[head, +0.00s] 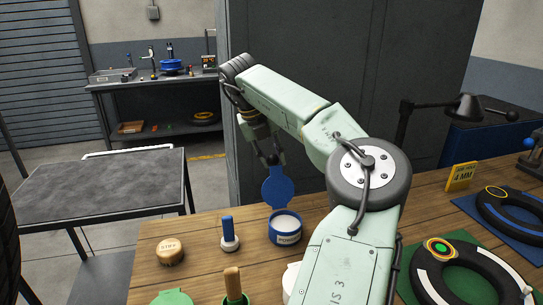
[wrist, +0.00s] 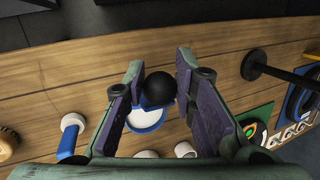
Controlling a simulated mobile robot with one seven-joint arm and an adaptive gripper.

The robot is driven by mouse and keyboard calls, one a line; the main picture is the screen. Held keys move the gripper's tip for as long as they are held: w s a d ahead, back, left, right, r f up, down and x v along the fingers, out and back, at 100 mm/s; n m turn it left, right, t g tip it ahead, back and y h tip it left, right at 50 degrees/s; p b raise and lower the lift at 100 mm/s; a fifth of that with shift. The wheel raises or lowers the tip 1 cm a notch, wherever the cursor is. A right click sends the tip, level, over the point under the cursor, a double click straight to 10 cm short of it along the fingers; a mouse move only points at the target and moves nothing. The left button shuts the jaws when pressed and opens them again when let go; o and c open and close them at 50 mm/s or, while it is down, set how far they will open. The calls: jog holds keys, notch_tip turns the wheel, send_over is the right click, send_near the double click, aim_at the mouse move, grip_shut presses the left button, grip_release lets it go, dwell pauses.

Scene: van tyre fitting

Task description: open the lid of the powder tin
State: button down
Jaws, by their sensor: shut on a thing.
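The powder tin (head: 285,234) is a blue round tin with a white label, standing on the wooden bench. Its blue lid (head: 278,190) stands upright at the tin's back edge, so the tin is open and its pale contents show. My gripper (head: 270,158) is at the top of the raised lid. In the wrist view a black ball knob (wrist: 161,88) sits between the two fingers of my gripper (wrist: 160,72), which is shut on it. The tin's blue rim (wrist: 147,128) and white inside show below the knob. The fingertips' exact contact is partly hidden.
A wooden-handled brush (head: 233,284) in a green pot is in front. A tyre (head: 450,275) on a green mat and a yellow card (head: 461,177) are at right.

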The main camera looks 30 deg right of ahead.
jog(key=c, duration=1.3)
grip_release()
jog(key=shift+s+d+f, duration=0.15)
jog(key=shift+s+d, duration=0.1)
jog(key=shift+d, duration=0.2)
jog(key=shift+w+a, duration=0.1)
jog(key=shift+a, duration=0.05)
jog(key=shift+a+r, duration=0.15)
jog(key=shift+r, duration=0.05)
jog(key=v, duration=1.1)
jog(key=shift+r, duration=0.3)
jog(key=shift+w, duration=0.1)
